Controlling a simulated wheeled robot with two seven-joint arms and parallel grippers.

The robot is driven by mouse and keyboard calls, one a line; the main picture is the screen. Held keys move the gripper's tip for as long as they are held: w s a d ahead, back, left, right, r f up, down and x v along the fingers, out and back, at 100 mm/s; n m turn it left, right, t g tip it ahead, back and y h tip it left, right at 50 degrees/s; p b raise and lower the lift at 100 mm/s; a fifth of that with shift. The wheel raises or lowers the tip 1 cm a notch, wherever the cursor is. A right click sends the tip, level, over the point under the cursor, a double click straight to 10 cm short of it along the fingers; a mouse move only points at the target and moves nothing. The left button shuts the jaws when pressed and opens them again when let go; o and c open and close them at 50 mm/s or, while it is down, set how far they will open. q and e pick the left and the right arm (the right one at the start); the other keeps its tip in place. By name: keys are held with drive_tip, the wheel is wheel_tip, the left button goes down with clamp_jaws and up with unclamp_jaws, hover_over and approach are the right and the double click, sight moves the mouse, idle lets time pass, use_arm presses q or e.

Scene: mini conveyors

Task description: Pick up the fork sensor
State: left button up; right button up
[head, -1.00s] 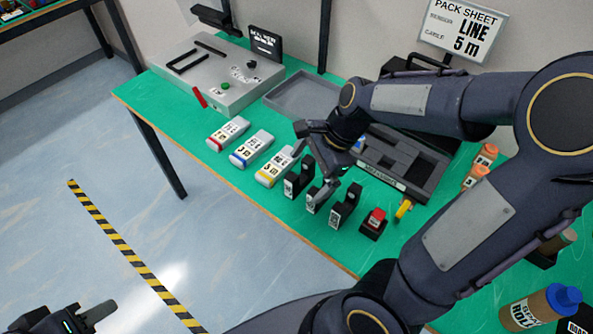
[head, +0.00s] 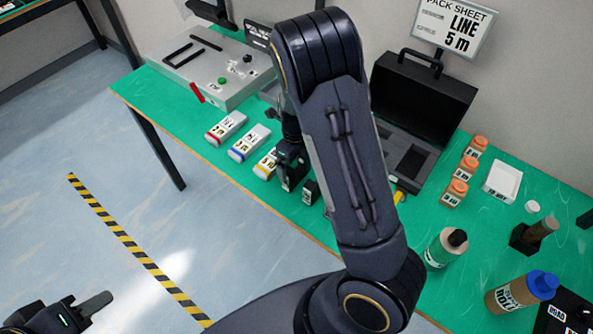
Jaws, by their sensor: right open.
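Small black sensors stand in a row on the green table. One black sensor (head: 311,191) shows just left of my forearm. Another dark block (head: 288,181) is directly under my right gripper (head: 290,163). I cannot tell which one is the fork sensor. My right gripper points down at the row, open; its fingertips are mostly hidden, and contact with the block cannot be told. My forearm hides the rest of the row. My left gripper (head: 92,305) is at the lower left, over the floor, away from the table; its jaw gap is not clear.
Boxes with red (head: 226,127), blue (head: 250,143) and yellow (head: 266,165) bands lie left of the sensors. An open black case (head: 425,95) stands behind my forearm.

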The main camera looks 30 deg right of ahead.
wheel_tip(320, 180, down, 5)
drive_tip(key=shift+d+f+p, duration=0.1)
drive_tip(key=shift+f+p, duration=0.05)
drive_tip(key=shift+p, duration=0.3)
drive_tip(key=c, duration=0.7)
